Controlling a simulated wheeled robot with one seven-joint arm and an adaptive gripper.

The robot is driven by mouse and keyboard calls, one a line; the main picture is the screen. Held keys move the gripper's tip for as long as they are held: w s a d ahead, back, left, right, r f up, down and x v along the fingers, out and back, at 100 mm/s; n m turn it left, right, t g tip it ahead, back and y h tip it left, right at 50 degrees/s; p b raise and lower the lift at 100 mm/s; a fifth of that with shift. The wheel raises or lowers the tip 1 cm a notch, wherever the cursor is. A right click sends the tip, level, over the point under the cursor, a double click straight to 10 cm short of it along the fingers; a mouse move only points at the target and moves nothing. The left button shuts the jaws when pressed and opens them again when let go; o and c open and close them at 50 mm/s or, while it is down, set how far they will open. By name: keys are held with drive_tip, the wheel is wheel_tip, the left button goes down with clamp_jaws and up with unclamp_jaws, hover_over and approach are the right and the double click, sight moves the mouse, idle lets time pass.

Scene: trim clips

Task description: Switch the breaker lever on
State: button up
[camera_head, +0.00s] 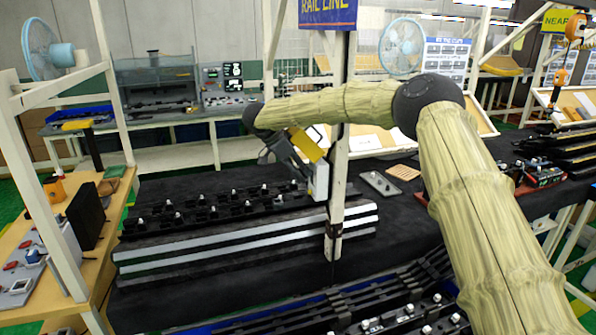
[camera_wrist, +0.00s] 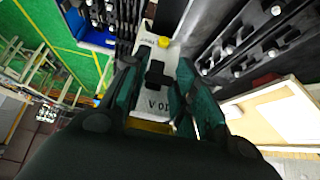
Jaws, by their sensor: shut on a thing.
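The breaker is a small pale box (camera_head: 319,181) beside the white post in the head view. In the wrist view its pale face (camera_wrist: 145,52) carries a black lever (camera_wrist: 157,74), dark lettering and a yellow knob at the far end. My gripper (camera_wrist: 159,62) has its two teal fingers on either side of the breaker, with the lever between them. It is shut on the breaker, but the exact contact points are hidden. In the head view my gripper (camera_head: 305,168) reaches the box from the upper left.
The white post (camera_head: 337,200) stands close to my gripper. Black rails with clips (camera_head: 230,205) lie on the dark table below. A small grey plate (camera_head: 379,184) lies right of the post. A wooden side table (camera_head: 110,215) is at the left.

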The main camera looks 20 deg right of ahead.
drive_tip(key=shift+d+r+y, duration=0.15)
drive_tip(key=shift+r+y, duration=0.1)
drive_tip(key=shift+y, duration=0.15)
drive_tip(key=o, duration=1)
drive_tip(key=v, duration=1.2)
drive_tip(key=shift+d, duration=0.15)
